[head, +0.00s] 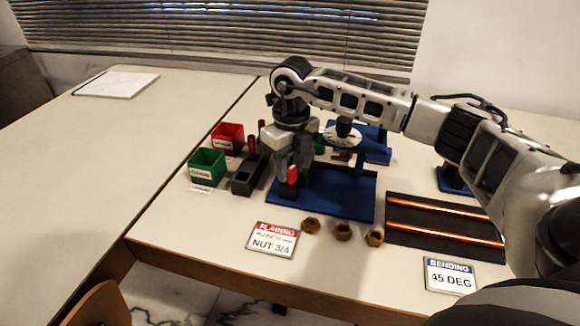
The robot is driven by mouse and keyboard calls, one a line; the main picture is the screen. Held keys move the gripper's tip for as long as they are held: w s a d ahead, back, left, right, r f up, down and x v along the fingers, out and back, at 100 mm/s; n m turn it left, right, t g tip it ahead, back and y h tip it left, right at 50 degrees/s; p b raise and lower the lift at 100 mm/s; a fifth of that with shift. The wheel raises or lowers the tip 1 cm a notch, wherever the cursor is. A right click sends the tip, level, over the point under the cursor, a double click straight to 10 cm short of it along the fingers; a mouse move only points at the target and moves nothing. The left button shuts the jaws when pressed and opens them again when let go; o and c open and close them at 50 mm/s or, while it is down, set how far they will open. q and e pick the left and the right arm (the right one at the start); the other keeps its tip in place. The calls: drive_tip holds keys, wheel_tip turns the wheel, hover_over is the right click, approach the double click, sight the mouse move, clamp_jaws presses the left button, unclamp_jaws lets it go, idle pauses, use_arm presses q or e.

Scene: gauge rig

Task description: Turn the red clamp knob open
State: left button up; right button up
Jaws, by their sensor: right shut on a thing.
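The red clamp knob (292,176) shows as a small red piece at the left side of the blue rig base (345,203). My right gripper (291,165) comes down from above and is shut on the red knob. Its fingers hide much of the knob, so I cannot tell how far it is turned. The blue rig carries a white round dial (343,136) behind the gripper, partly covered by my right arm. My left gripper is not in view.
Left of the rig stand a dark block (243,182) with red-handled pieces, a green bin (207,162) and a red bin (228,134). Several brass nuts (343,232) and a FLARING card (272,240) lie in front. A dark mat (440,241) holds copper tubes.

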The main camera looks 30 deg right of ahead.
drive_tip(key=n, duration=0.3)
drive_tip(key=shift+n+b, duration=0.4)
drive_tip(key=shift+n, duration=0.5)
drive_tip(key=shift+r, duration=0.1)
